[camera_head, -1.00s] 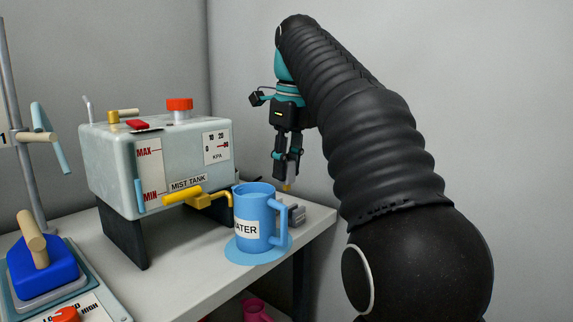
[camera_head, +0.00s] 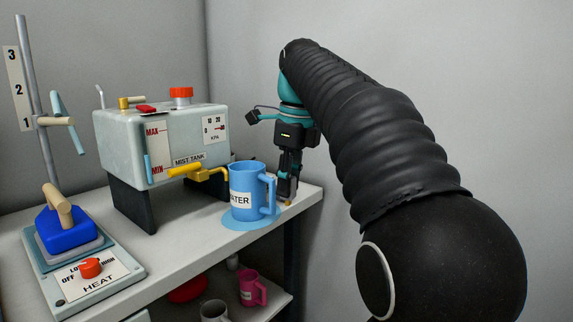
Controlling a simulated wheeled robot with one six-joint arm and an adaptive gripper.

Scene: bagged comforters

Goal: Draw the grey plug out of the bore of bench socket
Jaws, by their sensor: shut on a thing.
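My gripper (camera_head: 287,186) points down at the right end of the bench, just right of the blue mug's handle. It is shut on the grey plug, mostly hidden between the dark fingers. A small gold tip of the plug (camera_head: 289,203) shows below the fingertips, close to the bench top. The bench socket is not clearly visible; my gripper and the mug cover the area where it stood in the earlier view. I cannot tell whether the tip touches anything.
The blue WATER mug (camera_head: 245,190) stands on a blue coaster (camera_head: 243,224) close left of my gripper. The mist tank (camera_head: 118,142) with its yellow tap (camera_head: 185,171) stands behind it. The iron (camera_head: 66,230) and heat panel (camera_head: 98,276) are at left. A grey wall rises close behind.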

